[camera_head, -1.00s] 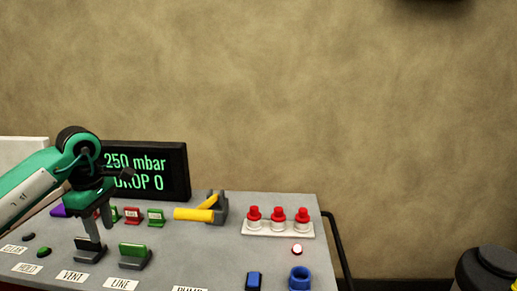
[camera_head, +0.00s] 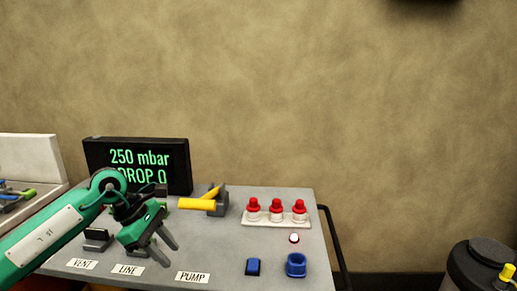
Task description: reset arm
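My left gripper (camera_head: 162,250) is over the left part of a grey console (camera_head: 220,250), its arm coming in from the lower left. Its two dark fingers point down and right, spread apart with nothing between them. It hangs above the LINE label (camera_head: 127,270) and hides the LINE switch. The VENT switch (camera_head: 97,240) shows just left of it. My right gripper is not in view.
A display (camera_head: 137,160) reads 250 mbar, DROP 0. A dark canister (camera_head: 475,268) stands at the right.

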